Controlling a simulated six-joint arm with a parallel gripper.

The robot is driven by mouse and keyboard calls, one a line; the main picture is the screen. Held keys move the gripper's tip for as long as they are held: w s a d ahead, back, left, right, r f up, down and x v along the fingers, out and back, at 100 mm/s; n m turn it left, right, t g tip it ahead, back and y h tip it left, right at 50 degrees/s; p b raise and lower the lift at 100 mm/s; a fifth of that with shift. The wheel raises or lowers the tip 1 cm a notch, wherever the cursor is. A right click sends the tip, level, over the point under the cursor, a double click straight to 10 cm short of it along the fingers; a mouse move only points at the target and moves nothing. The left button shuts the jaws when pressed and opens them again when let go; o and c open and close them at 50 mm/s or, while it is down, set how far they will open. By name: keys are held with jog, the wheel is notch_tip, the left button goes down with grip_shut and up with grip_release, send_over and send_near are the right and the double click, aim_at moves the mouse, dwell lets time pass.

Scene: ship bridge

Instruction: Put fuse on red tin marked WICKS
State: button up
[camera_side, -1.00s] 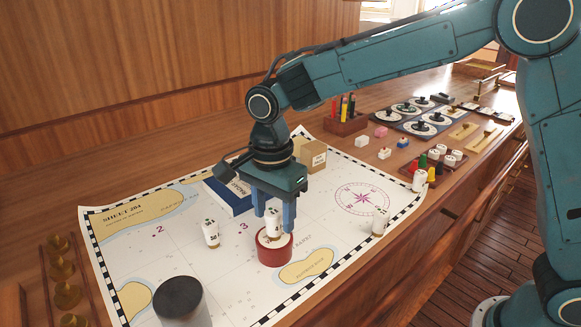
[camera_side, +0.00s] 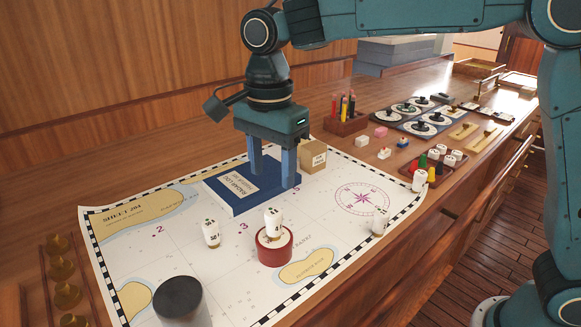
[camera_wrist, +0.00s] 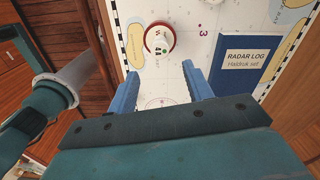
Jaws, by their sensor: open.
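The red tin (camera_side: 274,256) stands on the chart in the side view, and its rim also shows in the wrist view (camera_wrist: 172,48). A white fuse (camera_side: 273,222) with dark markings stands upright on the tin's lid; in the wrist view its top (camera_wrist: 157,36) shows inside the red rim. The tin's lettering is too small to read. My gripper (camera_side: 273,184) is open and empty, raised and clear of the fuse, and overlaps the blue book in the side view. In the wrist view its fingers (camera_wrist: 160,82) are apart with only chart between them.
A blue radar log book (camera_side: 222,190) lies behind the tin. Similar white pieces stand on the chart to the left (camera_side: 211,234) and right (camera_side: 379,222). A cardboard box (camera_side: 313,156) is behind, and a dark-topped cylinder (camera_side: 181,302) is at the front.

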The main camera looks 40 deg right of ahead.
dwell(0.3)
jog(key=shift+s+d+r, duration=0.2)
jog(key=shift+d+r, duration=0.05)
jog(key=shift+d, duration=0.2)
jog(key=s+d+r+n+t, duration=0.35)
jog(key=s+d+n, duration=0.35)
jog(key=s+d, duration=0.35)
jog(key=s+d+f+n+t, duration=0.1)
jog(key=s+d+f+n, duration=0.1)
jog(key=s+d+n, duration=0.2)
jog(key=s+d+f+n+t, duration=0.1)
jog(key=s+d+n, duration=0.3)
jog(key=s, duration=0.4)
jog(key=shift+s+d+f+n, duration=0.25)
jog(key=shift+s+f+n, duration=0.15)
jog(key=shift+f, duration=0.15)
